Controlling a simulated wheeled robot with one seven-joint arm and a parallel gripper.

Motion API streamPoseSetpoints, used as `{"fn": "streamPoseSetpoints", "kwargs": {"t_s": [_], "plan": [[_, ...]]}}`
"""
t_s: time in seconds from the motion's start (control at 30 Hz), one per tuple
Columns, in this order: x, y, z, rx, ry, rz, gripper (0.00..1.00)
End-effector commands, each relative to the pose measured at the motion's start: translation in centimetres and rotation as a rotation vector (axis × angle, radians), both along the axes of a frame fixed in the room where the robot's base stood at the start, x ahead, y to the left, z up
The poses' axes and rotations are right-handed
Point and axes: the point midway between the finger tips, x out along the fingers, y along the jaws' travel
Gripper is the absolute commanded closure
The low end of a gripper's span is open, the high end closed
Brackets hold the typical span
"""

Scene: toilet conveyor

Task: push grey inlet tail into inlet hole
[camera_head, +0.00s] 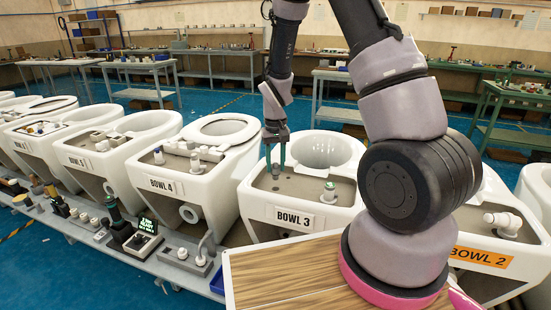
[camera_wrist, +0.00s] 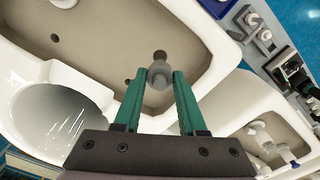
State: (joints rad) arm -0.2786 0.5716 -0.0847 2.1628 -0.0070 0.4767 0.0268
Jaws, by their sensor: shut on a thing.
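My gripper (camera_head: 275,160) reaches down over the left part of the deck (camera_head: 300,186) of the white toilet labelled BOWL 3 (camera_head: 294,219). In the wrist view its two green fingers (camera_wrist: 160,80) are shut on the grey inlet tail (camera_wrist: 157,76), a short rounded grey piece with a darker round end. The tail is at or just above the deck; I cannot tell whether it is in a hole. The inlet hole under it is not clearly visible. A dark round hole (camera_wrist: 54,38) shows farther along the deck, and a smaller dark spot (camera_wrist: 127,82) lies beside the tail.
BOWL 4 (camera_head: 166,186) is to the left and BOWL 2 (camera_head: 480,257) to the right, both with fittings. A shelf of tools (camera_head: 140,240) runs along the front left. The open bowl (camera_wrist: 50,120) is beside the gripper.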

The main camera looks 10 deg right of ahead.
Motion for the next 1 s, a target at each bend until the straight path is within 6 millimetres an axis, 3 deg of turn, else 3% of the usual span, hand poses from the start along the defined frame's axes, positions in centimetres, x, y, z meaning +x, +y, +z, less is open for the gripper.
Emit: {"fn": "streamPoseSetpoints", "kwargs": {"t_s": [0.4, 1.0], "plan": [[0.0, 0.0, -2.8, 0.000, 0.000, 0.001, 1.00], [0.0, 0.0, -2.9, 0.000, -0.001, 0.006, 1.00]]}}
